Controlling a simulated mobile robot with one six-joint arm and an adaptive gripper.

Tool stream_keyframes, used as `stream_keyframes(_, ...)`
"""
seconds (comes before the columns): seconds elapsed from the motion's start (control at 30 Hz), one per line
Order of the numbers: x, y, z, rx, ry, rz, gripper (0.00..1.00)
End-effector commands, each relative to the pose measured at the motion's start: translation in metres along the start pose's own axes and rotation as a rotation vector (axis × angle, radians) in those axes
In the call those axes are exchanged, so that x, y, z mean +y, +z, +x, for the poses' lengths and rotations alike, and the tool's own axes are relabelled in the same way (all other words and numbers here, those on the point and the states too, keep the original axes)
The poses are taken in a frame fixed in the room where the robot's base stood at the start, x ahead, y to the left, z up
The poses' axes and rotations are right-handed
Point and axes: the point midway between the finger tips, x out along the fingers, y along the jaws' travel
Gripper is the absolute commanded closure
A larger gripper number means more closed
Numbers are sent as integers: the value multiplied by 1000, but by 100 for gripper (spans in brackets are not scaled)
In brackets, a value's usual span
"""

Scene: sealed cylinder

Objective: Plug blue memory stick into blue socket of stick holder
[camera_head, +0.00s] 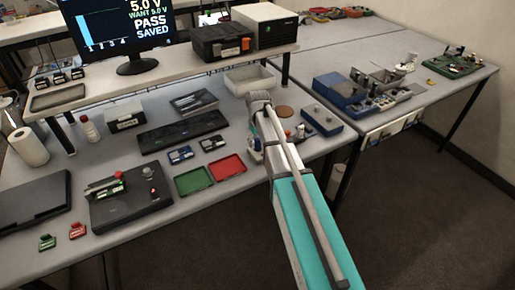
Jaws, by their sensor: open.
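I cannot make out for certain a blue memory stick or a stick holder with a blue socket. A small blue item (181,154) lies on the grey bench left of my arm, with a small dark item (213,143) to its right. Either is too small to identify. A low blue box (321,119) with small parts on top stands right of my arm. My arm reaches up the middle of the picture and over the bench. Its wrist parts show beside the blue box, but the gripper's fingers are hidden behind the arm.
Green (195,180) and red (228,167) trays lie left of my arm. A keyboard (182,132) and white bin (249,79) are behind. A black test box (131,198) stands at left. A shelf with a monitor (120,32) overhangs the back. The right bench holds blue fixtures (339,91).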

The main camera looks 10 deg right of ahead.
Motion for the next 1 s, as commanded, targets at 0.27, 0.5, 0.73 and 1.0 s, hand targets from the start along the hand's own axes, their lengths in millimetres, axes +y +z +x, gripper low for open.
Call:
stream_keyframes(0.27, 0, 0, 14, 0, 0, 0, 29)
stream_keyframes(0.5, 0, 0, 15, 0, 0, 0, 29)
stream_keyframes(0.73, 0, 0, 15, 0, 0, 0, 29)
stream_keyframes(1.0, 0, 0, 15, 0, 0, 0, 29)
